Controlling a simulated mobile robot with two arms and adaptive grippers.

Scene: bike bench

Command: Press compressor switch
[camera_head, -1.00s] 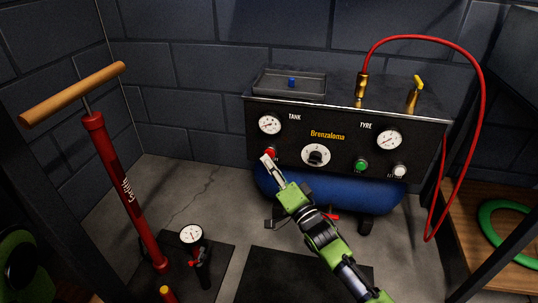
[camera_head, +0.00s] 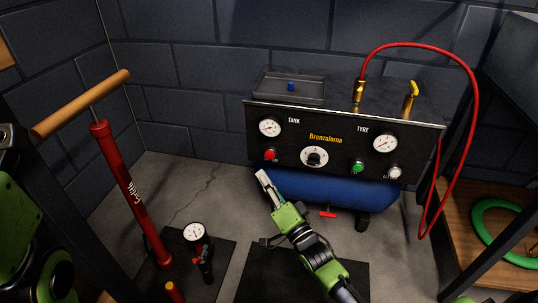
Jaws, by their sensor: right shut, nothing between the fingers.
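The compressor (camera_head: 330,135) stands against the wall, with a black front panel over a blue tank (camera_head: 335,190). Its panel carries a red button (camera_head: 270,155) at the left, a black rotary knob (camera_head: 314,157) on a white dial in the middle, a green button (camera_head: 357,167) and a white button (camera_head: 395,173) at the right. My right gripper (camera_head: 263,175) is shut and empty, its tips just below the red button and apart from it in the picture. Green parts of my left arm show at the left edge; its gripper's fingers are not in view.
A red floor pump (camera_head: 130,195) with a wooden handle stands at the left. A small gauge (camera_head: 194,232) stands on a dark mat. A red hose (camera_head: 477,100) loops at the compressor's right, near a wooden shelf with a green ring (camera_head: 480,225).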

